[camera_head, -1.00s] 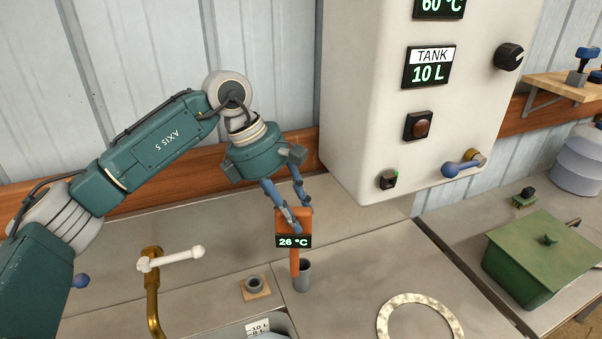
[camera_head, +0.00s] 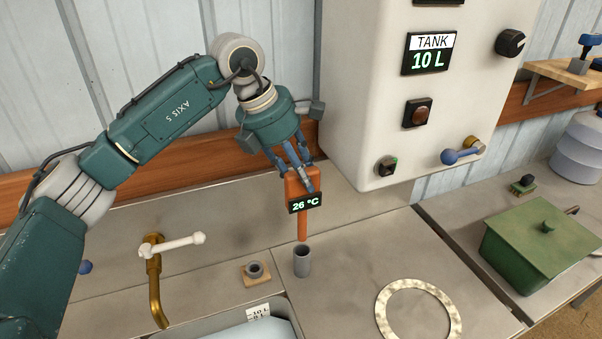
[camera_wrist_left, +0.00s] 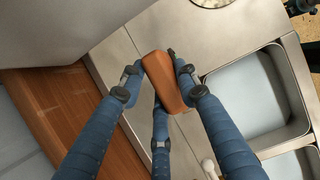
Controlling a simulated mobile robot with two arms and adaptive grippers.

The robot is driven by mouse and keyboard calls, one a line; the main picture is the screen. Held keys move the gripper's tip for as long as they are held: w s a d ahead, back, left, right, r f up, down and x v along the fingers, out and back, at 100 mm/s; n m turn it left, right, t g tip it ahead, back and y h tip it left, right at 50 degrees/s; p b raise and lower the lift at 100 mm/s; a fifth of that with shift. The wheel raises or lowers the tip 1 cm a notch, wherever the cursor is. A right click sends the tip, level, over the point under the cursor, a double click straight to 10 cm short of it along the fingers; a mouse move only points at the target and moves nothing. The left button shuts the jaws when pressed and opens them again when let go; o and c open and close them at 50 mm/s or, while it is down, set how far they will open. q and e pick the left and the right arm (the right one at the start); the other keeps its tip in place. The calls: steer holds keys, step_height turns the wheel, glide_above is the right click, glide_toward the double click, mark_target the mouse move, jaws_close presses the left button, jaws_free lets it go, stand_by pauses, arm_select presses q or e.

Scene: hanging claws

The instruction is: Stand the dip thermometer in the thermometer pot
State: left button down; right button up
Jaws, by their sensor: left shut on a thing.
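The dip thermometer (camera_head: 303,184) is orange, with a dark display reading 26 °C and a stem pointing down. My left gripper (camera_head: 303,178) is shut on its upper body and holds it roughly upright. The thermometer pot (camera_head: 302,262) is a small grey open cylinder standing on the counter. The stem's lower end appears just above the pot's mouth, apart from it; exact depth alignment is hard to tell. In the left wrist view the orange body (camera_wrist_left: 166,80) sits between my blue fingers, and the pot is not visible there. My right gripper is not in view.
A brass tap (camera_head: 155,275) with a white lever and a small ring on a wooden block (camera_head: 256,272) stand left of the pot. The sink (camera_head: 240,325) lies in front. A pale ring (camera_head: 419,312) lies right. The white tank unit (camera_head: 385,100) overhangs behind right.

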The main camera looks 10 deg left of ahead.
mark_target(301, 214)
arm_select(q)
steer(key=shift+f+b, duration=1.45)
steer(key=shift+f, duration=0.55)
steer(key=shift+f+b, duration=2.85)
steer(key=shift+f, duration=1.05)
steer(key=c, duration=0.9)
jaws_free()
steer(key=shift+c, duration=0.2)
steer(key=shift+r, duration=0.15)
